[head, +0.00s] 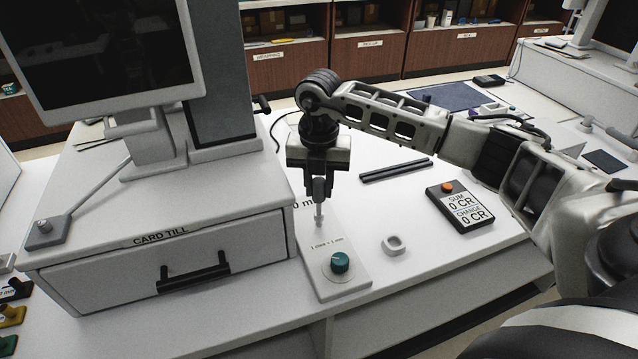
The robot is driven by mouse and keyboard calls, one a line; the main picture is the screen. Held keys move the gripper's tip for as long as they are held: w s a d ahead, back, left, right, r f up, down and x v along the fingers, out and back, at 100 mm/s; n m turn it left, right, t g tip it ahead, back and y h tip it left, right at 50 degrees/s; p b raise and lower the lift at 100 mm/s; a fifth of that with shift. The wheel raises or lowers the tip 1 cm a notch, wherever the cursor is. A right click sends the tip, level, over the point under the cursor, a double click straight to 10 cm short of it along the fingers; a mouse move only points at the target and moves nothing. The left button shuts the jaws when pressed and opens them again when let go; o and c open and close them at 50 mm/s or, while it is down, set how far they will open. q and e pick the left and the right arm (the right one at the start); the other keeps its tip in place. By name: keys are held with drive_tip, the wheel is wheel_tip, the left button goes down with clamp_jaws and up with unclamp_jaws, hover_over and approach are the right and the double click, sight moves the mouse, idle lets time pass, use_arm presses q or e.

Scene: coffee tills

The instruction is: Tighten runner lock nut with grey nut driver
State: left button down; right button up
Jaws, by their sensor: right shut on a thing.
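My right gripper (319,180) is shut on the grey nut driver (319,200) and holds it upright, its shaft pointing down. The driver's lower end is at the back part of a white adjuster plate (345,290) on the counter. I cannot tell whether it touches. The runner lock nut is not clearly seen; the driver's end may hide it. A teal knob (340,262) sits on the front of the plate, next to small print reading "1 click = 1 mm". My left gripper is not in view.
The card till (170,262) with its shut drawer stands left of the plate. A pale ring-shaped piece (393,245), two dark bars (395,170) and a SUM/CHANGE display (462,207) lie to the right. Coloured pieces (12,315) show at the left edge.

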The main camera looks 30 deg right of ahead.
drive_tip(key=shift+n, duration=1.2)
drive_tip(key=shift+f, duration=0.1)
drive_tip(key=shift+f+b, duration=0.55)
drive_tip(key=shift+f, duration=0.15)
